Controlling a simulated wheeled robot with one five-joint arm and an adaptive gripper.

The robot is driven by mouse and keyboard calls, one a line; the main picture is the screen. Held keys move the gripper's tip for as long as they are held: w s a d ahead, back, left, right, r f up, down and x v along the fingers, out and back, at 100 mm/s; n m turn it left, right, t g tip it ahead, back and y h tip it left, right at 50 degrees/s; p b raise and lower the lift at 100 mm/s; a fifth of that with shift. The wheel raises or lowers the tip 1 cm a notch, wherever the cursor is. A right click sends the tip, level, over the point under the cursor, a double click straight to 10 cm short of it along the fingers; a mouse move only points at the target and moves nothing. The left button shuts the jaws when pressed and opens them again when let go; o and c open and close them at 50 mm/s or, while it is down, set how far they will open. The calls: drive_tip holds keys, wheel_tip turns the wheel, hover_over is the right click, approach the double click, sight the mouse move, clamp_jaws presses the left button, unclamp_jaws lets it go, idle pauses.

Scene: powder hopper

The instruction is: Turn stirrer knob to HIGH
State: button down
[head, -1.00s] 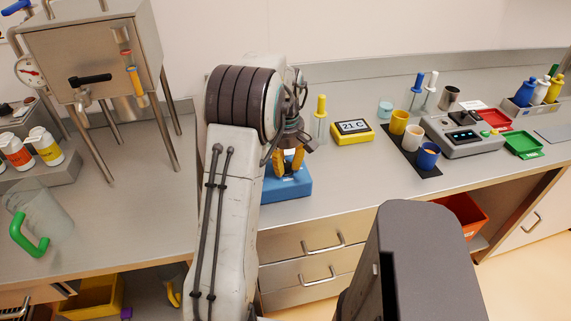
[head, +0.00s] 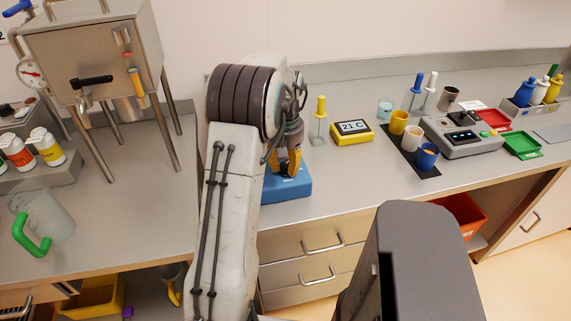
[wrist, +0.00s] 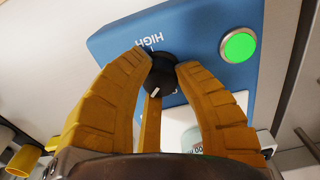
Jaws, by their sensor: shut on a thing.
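The stirrer is a blue box (head: 297,187) on the counter in the head view, largely hidden behind my arm and gripper. In the wrist view its blue top (wrist: 200,35) carries a HIGH label (wrist: 151,41), a round green button (wrist: 238,46) and a black knob (wrist: 161,77). The knob has a white pointer mark on its side facing the camera, away from the HIGH label. My gripper (head: 288,170) is down at the box, its yellow fingers shut on the knob, as the wrist view (wrist: 162,69) shows. Other labels are hidden by the fingers.
Right of the stirrer stand a bottle with a yellow top (head: 320,125) and a yellow display reading 21 C (head: 352,132). Several cups stand on a black mat (head: 403,153). A metal hopper (head: 95,50) on legs stands left. The counter left of my arm is partly clear.

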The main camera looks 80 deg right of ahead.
drive_tip(key=m, duration=0.7)
drive_tip(key=shift+a+f, duration=0.1)
drive_tip(key=m, duration=0.6)
drive_tip(key=shift+m, duration=0.4)
drive_tip(key=m, duration=0.6)
drive_tip(key=shift+p, duration=0.35)
drive_tip(key=m, duration=0.6)
drive_tip(key=shift+m, duration=0.4)
drive_tip(key=c, duration=0.9)
unclamp_jaws()
